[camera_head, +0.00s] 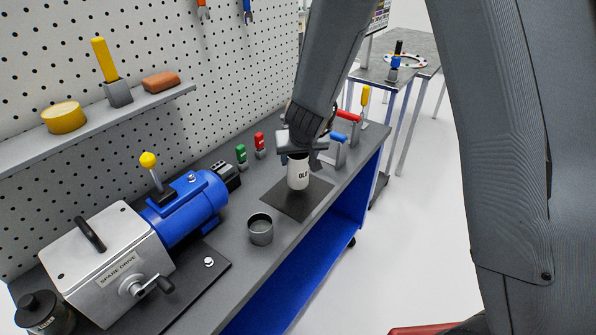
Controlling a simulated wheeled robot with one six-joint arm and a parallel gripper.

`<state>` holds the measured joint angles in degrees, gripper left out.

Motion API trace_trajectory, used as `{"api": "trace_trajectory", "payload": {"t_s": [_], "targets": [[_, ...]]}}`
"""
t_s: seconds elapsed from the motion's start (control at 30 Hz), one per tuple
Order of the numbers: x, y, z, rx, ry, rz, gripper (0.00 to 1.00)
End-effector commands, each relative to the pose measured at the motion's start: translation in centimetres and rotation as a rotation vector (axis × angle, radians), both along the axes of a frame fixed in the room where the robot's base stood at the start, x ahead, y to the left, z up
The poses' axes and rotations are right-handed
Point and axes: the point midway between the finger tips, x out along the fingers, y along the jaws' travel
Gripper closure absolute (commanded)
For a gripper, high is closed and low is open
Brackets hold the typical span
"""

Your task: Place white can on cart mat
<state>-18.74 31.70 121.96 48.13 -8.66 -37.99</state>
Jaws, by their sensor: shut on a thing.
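The white can (298,176) has dark lettering, partly readable as "OLF". It is upright over a dark square mat (291,206) on the grey cart top. My gripper (299,150) is above the can and shut on its upper part. The can's top is hidden by the gripper. The can's base appears at or just above the mat; I cannot tell whether it touches.
An open grey metal cup (260,229) stands left of the mat. Green (241,155) and red (260,143) items stand behind. Red- and blue-handled holders (340,145) are to the right. A blue motor and spare drive unit (125,265) fill the left side.

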Motion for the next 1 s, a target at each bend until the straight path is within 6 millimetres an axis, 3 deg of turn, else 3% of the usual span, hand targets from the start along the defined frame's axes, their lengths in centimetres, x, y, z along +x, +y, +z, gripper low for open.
{"api": "trace_trajectory", "payload": {"t_s": [0.3, 0.73, 0.77, 0.8, 0.87, 1.0], "targets": [[0.0, 0.0, -3.6, 0.0, 0.001, -0.001, 0.71], [0.0, 0.0, -4.0, 0.001, 0.0, -0.001, 0.71], [0.0, 0.0, -3.9, 0.001, 0.0, -0.001, 0.41], [0.0, 0.0, -3.9, 0.001, 0.0, -0.001, 0.35], [0.0, 0.0, -3.9, 0.001, 0.0, -0.001, 0.28], [0.0, 0.0, -3.9, 0.001, 0.0, -0.001, 0.28]]}}
